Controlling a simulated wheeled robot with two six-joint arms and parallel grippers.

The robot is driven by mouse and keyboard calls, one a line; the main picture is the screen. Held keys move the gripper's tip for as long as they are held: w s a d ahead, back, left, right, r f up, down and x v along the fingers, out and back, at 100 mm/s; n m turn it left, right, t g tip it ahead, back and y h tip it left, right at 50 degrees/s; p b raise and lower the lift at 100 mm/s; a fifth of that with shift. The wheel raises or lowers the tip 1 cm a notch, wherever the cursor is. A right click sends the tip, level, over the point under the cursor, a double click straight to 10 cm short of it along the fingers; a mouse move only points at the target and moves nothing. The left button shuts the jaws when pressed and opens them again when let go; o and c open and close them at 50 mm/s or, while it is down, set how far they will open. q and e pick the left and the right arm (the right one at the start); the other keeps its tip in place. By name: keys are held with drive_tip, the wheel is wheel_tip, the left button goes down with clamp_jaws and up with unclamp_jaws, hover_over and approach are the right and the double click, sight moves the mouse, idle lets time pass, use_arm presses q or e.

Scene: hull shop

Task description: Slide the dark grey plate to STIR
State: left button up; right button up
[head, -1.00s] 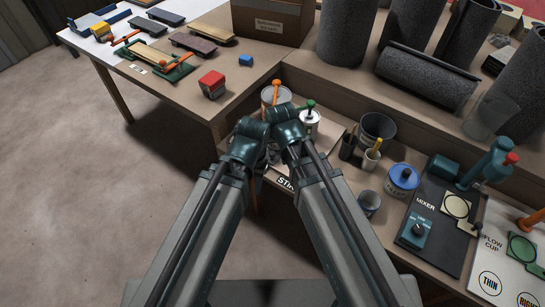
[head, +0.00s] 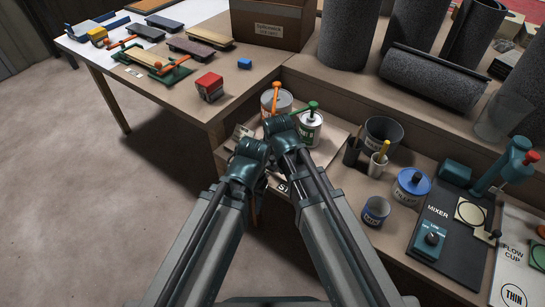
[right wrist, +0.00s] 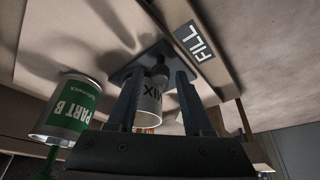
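The dark grey plate (right wrist: 128,74) shows in the right wrist view beside the FILL label (right wrist: 194,42). A grey can marked MIX (right wrist: 148,104) is at the plate. My right gripper (right wrist: 160,80) has its two fingers apart, with a dark upright part of the plate and the can seen between them. I cannot tell whether either finger touches. In the head view the plate and the right fingers are hidden by my arms. The STIR label (head: 283,188) shows only in part there, below my wrists. My left gripper's fingers are hidden too.
A green PART B can (right wrist: 72,108) stands close beside the right gripper. In the head view it (head: 309,128) stands behind my wrists, next to an orange-handled can (head: 276,102). Cups, a blue-lidded pot (head: 411,187) and the mixer (head: 450,235) stand to the right.

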clamp_jaws()
idle(1.2)
